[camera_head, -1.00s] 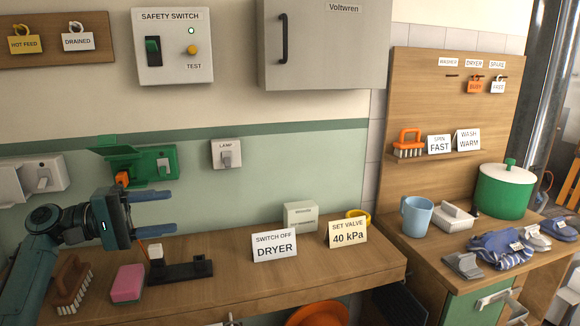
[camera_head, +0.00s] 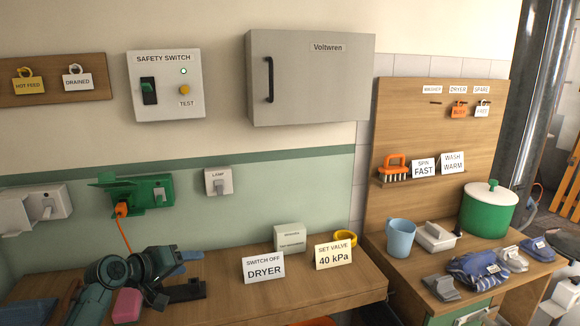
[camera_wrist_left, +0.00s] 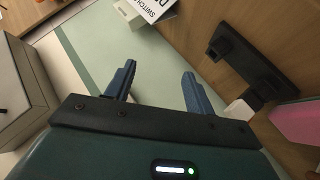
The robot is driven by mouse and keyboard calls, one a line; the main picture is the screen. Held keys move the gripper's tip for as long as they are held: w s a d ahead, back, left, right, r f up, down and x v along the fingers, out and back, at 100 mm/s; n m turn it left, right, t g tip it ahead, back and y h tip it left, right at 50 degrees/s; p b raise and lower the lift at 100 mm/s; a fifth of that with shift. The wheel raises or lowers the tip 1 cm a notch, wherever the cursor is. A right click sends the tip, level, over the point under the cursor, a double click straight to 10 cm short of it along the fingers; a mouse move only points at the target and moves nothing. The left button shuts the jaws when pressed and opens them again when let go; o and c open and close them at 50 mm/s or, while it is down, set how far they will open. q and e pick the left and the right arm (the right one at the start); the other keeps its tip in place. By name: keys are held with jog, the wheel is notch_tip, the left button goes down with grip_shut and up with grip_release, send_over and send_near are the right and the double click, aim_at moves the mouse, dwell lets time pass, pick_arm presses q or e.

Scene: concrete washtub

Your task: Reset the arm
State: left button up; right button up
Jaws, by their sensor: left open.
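My left gripper (camera_head: 182,262) is low over the left part of the wooden bench (camera_head: 225,302), near the black bracket (camera_head: 190,290) and the pink sponge (camera_head: 127,305). My left arm (camera_head: 108,280) is folded in from the lower left and hides part of the bench. In the left wrist view the two blue fingers (camera_wrist_left: 158,82) are spread apart with nothing between them. My right gripper is not in view.
A green socket (camera_head: 150,190) with an orange plug and cable is on the wall above. The dryer card (camera_head: 263,268) and the 40 kPa card (camera_head: 333,255) stand to the right. A blue mug (camera_head: 400,238) and green pot (camera_head: 487,212) stand farther right.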

pick_arm(q)
jog(key=w+a+r+m+t+y, duration=0.4)
jog(key=a+r+m+t+y, duration=0.25)
jog(key=a+r+y, duration=0.35)
jog(key=s+d+f+g+h, duration=0.1)
jog(key=s+d+f+h, duration=0.1)
jog(key=s+d+f, duration=0.4)
jog(key=s+d+f+m+g+h, duration=0.1)
jog(key=s+f, duration=0.4)
jog(key=f, duration=0.4)
jog(key=s+d+f+g+h, duration=0.1)
jog(key=s+d+f+h, duration=0.1)
jog(key=s+d+f, duration=0.4)
jog(key=s+d+f+g, duration=0.1)
jog(key=s+d+f, duration=0.1)
jog(key=s, duration=0.5)
jog(key=s+d+f+g+h, duration=0.1)
jog(key=s+d+f, duration=0.2)
jog(key=s, duration=0.5)
jog(key=s+d+f+g+h, duration=0.1)
jog(key=s+d+f, duration=0.1)
jog(key=s, duration=0.5)
jog(key=shift+s+d+f+n, duration=0.15)
jog(key=shift+d+f+n, duration=0.15)
jog(key=shift+f+n, duration=0.1)
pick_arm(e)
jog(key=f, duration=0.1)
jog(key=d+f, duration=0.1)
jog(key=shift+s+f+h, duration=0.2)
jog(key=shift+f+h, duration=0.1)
